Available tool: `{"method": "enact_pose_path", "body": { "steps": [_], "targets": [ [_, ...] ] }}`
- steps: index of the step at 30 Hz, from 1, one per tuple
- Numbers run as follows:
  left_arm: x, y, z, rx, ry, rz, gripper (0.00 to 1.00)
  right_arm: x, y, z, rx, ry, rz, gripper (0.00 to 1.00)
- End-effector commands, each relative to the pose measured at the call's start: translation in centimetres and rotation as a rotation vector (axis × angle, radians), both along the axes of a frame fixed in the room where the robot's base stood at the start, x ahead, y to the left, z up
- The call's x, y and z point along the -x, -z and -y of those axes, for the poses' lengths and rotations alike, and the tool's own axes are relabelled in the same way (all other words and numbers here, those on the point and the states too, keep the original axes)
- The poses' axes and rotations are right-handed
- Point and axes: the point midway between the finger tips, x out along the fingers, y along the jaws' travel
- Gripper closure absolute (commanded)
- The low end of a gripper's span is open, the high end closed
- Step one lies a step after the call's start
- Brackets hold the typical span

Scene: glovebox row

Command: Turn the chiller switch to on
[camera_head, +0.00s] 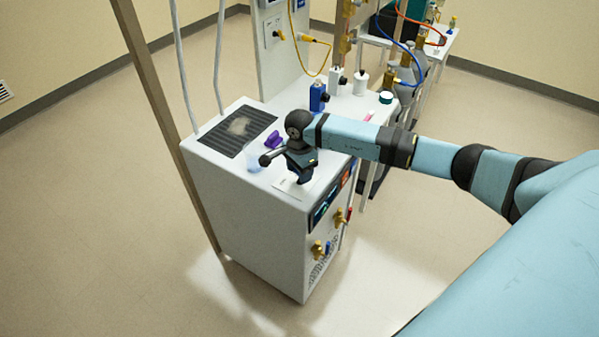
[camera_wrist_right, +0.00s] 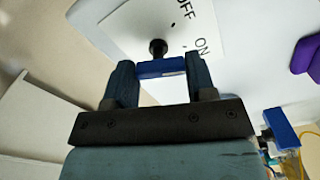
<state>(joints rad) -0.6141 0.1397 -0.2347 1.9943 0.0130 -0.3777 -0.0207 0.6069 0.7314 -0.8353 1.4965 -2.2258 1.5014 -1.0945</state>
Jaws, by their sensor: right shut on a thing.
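The chiller (camera_head: 245,215) is a white box with a dark grille on top and a front panel with brass fittings. On its top lies a white label plate (camera_wrist_right: 130,28), marked OFF and ON at its right side in the right wrist view. The switch shows as a blue bar handle (camera_wrist_right: 162,68) by a black round post (camera_wrist_right: 157,47) on the plate. My right gripper (camera_head: 298,178) is over the plate, its fingers shut on the blue handle. In the head view my gripper hides the switch. I cannot tell which mark the handle points to. My left gripper is not in view.
A purple object (camera_head: 274,139) and a clear vessel (camera_head: 256,160) stand on the chiller close to my gripper. A blue block (camera_head: 318,97) and a white bottle (camera_head: 360,82) stand farther back. A brown post (camera_head: 158,100) rises at the chiller's left. The floor around is clear.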

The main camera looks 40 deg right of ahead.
Motion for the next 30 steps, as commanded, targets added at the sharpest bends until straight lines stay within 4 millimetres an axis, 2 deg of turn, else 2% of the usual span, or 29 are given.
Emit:
{"method": "enact_pose_path", "body": {
  "steps": [12, 26, 27, 30],
  "targets": [
    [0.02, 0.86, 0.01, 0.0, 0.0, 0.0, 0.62, -0.02, 0.03, 0.12, 0.002, 0.179, 0.0, 0.73],
    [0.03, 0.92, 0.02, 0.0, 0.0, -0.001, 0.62, 0.0, 0.0, 0.1, 0.001, 0.199, -0.001, 0.73],
    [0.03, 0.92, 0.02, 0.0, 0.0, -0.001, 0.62, 0.0, 0.0, 0.1, 0.001, 0.199, -0.001, 0.47],
    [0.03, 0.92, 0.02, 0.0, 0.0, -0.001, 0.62, 0.0, 0.0, 0.09, 0.001, 0.198, 0.0, 0.24]
  ]
}}
